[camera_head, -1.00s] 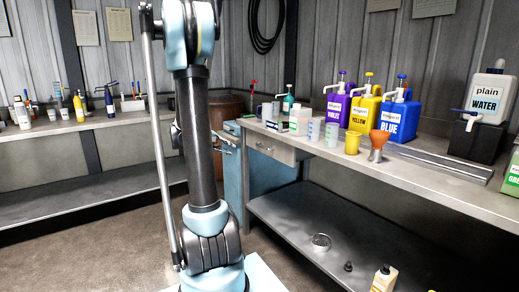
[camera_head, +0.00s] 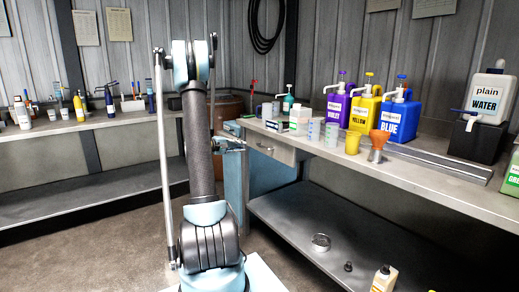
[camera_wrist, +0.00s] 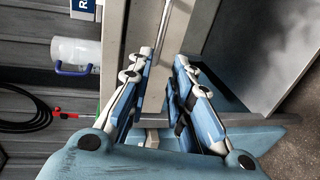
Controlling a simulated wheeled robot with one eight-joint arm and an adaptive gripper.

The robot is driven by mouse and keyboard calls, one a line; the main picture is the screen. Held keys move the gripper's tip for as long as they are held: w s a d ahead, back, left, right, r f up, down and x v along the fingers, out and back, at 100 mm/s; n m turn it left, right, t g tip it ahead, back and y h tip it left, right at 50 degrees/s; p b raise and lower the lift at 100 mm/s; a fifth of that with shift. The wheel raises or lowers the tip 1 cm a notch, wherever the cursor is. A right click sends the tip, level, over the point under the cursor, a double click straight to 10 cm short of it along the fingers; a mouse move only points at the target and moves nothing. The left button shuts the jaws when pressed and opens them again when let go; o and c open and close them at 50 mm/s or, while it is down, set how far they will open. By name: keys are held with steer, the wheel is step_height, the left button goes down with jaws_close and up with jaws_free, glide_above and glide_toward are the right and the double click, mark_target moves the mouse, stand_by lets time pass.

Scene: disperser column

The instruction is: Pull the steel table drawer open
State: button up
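The steel table drawer (camera_head: 270,148) sits under the left end of the right-hand steel table, with a small handle on its front. It looks closed. My gripper (camera_head: 238,143) shows in part just left of the drawer front, partly behind my arm. In the wrist view my gripper (camera_wrist: 163,58) has its two blue and white fingers apart, with a gap between them. A pale grey panel with a thin bright bar (camera_wrist: 163,18) lies beyond and between the fingertips. I cannot tell whether the fingers touch the handle.
The steel table (camera_head: 420,165) holds violet, yellow and blue (camera_head: 399,118) jugs, cups and an orange funnel. Its lower shelf (camera_head: 330,225) carries small items. Open floor (camera_head: 110,245) lies left of my arm.

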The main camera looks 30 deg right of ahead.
steer(key=x, duration=1.4)
